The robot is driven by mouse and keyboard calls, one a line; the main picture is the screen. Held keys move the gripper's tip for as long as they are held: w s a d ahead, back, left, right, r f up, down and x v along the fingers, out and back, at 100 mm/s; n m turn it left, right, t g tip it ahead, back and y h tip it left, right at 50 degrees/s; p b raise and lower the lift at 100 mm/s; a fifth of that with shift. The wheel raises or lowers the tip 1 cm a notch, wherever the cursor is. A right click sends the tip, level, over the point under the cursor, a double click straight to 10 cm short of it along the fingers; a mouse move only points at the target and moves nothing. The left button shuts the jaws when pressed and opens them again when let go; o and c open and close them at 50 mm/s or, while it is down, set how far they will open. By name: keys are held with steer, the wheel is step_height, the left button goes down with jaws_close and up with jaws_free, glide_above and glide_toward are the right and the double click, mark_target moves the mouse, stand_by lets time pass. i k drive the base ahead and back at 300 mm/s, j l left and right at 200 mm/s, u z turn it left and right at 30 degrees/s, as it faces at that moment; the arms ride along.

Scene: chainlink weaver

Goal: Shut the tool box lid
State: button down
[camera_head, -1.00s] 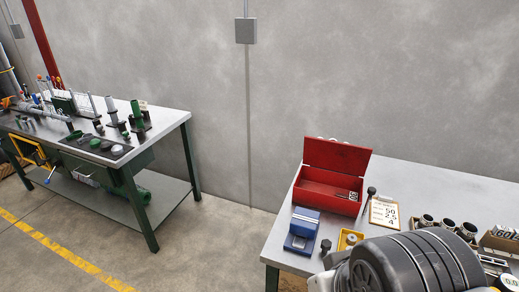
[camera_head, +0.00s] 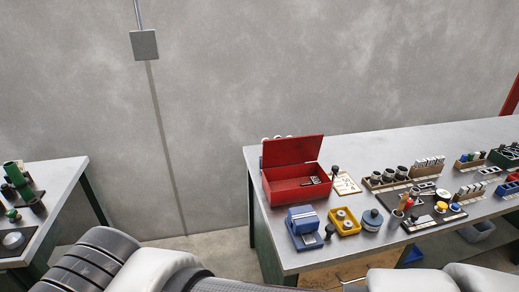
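The red tool box (camera_head: 298,190) stands near the left end of the right-hand workbench (camera_head: 400,149). Its lid (camera_head: 293,150) is up, standing open at the back edge. A few small metal parts show inside the box. My arm crosses the bottom of the view, below and in front of the bench. My gripper is not in view.
A blue device (camera_head: 303,228), a yellow tray (camera_head: 345,222) and a round blue-grey part (camera_head: 372,219) stand in front of the box. A dark knobbed tool (camera_head: 335,173) and a white card (camera_head: 346,184) are at its right. Another bench (camera_head: 66,179) is at far left, with a floor gap between.

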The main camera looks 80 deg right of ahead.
mark_target(285, 151)
steer(key=i+l+z, duration=0.2)
steer(key=i+z, duration=0.15)
steer(key=z, duration=0.15)
steer(key=i+l+z, duration=0.1)
steer(key=i+z, duration=0.25)
steer(key=z, duration=0.15)
steer(key=i+z, duration=0.35)
steer(key=z, duration=0.15)
steer(key=i+j+z, duration=0.2)
steer(key=i+z, duration=0.25)
steer(key=i+l+z, duration=0.1)
steer(key=z, duration=0.35)
steer(key=i+z, duration=0.3)
steer(key=z, duration=0.15)
steer(key=i+z, duration=0.2)
steer(key=z, duration=0.25)
steer(key=i+j+z, duration=0.1)
steer(key=z, duration=0.35)
steer(key=i+j+z, duration=0.2)
steer(key=z, duration=0.25)
steer(key=i+j+z, duration=0.1)
steer(key=i+z, duration=0.3)
steer(key=j+u, duration=0.1)
steer(key=j, duration=0.1)
